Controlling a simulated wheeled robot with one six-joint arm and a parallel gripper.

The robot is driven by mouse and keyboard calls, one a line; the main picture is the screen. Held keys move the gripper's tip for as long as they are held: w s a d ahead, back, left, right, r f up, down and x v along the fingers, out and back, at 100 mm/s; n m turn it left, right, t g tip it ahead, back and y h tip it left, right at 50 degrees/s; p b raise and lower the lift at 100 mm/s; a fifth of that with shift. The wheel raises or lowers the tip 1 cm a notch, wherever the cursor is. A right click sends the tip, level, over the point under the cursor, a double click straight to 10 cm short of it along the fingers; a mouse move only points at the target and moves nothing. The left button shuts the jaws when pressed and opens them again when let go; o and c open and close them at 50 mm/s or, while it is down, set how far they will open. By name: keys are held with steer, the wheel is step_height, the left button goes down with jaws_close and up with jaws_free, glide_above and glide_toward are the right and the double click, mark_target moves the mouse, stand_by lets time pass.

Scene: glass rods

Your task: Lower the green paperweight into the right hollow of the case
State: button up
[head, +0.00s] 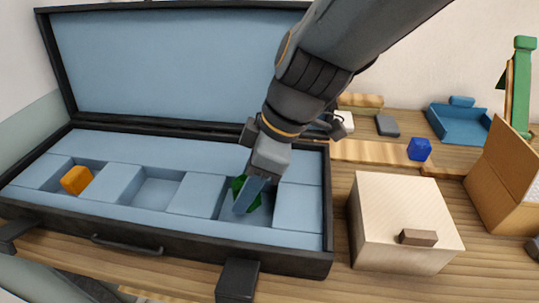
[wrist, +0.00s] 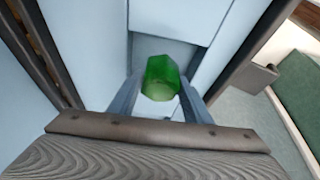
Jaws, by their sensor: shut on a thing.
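The green paperweight (head: 238,186) is mostly hidden behind my gripper in the head view. In the wrist view the green paperweight (wrist: 161,77) shows clearly between the two fingers. My gripper (head: 246,198) is shut on it and points down at the right hollow (head: 264,214) of the case (head: 196,194). The paperweight appears within the outline of that hollow; whether it touches the floor I cannot tell. The case is open, dark outside with light blue lining. The middle hollow (head: 156,191) is empty.
An orange block (head: 76,180) sits in the left hollow. The raised lid (head: 170,60) stands behind. To the right are a pale box (head: 403,215), a blue block (head: 419,149), a blue tray (head: 458,125) and a cardboard box (head: 503,180).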

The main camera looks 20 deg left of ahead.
steer(key=shift+f+b, duration=1.4)
steer(key=shift+f, duration=0.1)
stand_by(0.7)
steer(key=o, duration=1.3)
